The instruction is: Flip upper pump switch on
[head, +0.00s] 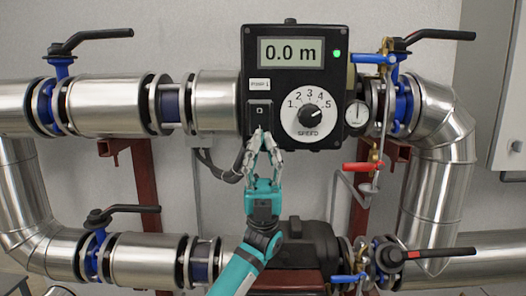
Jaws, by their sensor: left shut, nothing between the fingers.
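The upper pump's black control box (335,87) is fixed in the upper middle of the head view. Its display (290,52) reads 0.0 m, and a green light (337,54) shows at its upper right. The black pump switch (260,110) is at the box's lower left, under a small white label. My left gripper (260,134) is shut and empty, pointing up with its fingertips at the switch's lower edge. I cannot tell whether they touch it. My right gripper is not in view.
A white speed dial (309,117) sits right of the switch. Steel pipes (110,103) run on both sides, with black-handled valves (97,36). A red-handled lever (364,166) and a pressure gauge (356,114) are to the right. A dark pump body (312,240) stands below.

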